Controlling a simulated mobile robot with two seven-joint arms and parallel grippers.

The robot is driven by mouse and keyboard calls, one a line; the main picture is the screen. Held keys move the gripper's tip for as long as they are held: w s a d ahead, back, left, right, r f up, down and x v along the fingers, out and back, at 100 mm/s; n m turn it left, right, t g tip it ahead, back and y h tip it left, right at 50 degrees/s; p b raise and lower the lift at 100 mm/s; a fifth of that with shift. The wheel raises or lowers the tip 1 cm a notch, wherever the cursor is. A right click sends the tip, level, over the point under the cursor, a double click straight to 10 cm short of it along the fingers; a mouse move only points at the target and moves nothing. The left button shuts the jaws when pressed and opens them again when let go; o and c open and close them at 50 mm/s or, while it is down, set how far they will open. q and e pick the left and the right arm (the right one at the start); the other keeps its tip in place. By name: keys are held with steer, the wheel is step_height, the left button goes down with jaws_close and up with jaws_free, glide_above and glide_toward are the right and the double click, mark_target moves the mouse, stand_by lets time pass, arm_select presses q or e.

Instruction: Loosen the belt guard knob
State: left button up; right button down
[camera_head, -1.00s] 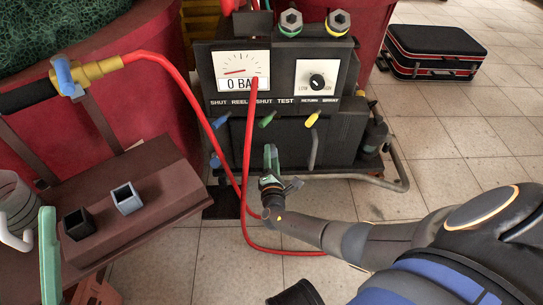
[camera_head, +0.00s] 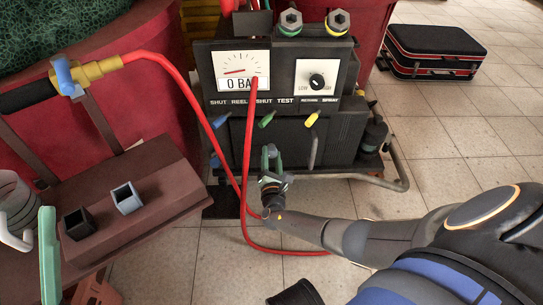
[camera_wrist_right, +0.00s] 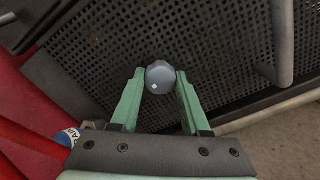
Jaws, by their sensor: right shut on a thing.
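The belt guard knob (camera_wrist_right: 160,77) is a round grey knob with a small white mark. In the right wrist view it stands in front of a black perforated panel (camera_wrist_right: 197,42). My right gripper (camera_head: 271,151) reaches the lower front of the black machine (camera_head: 342,134). In the wrist view its two green fingers (camera_wrist_right: 159,84) are shut on the knob, one on each side.
A red hose (camera_head: 247,170) hangs just left of my right gripper and loops below it. A bent grey pipe (camera_head: 402,172) runs along the machine's lower right. A brown bench (camera_head: 150,213) stands at left. A black and red case (camera_head: 433,50) lies at the back right.

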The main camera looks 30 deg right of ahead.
steer(key=shift+w+d+r, duration=0.15)
steer(key=shift+c, duration=1.9)
jaws_free()
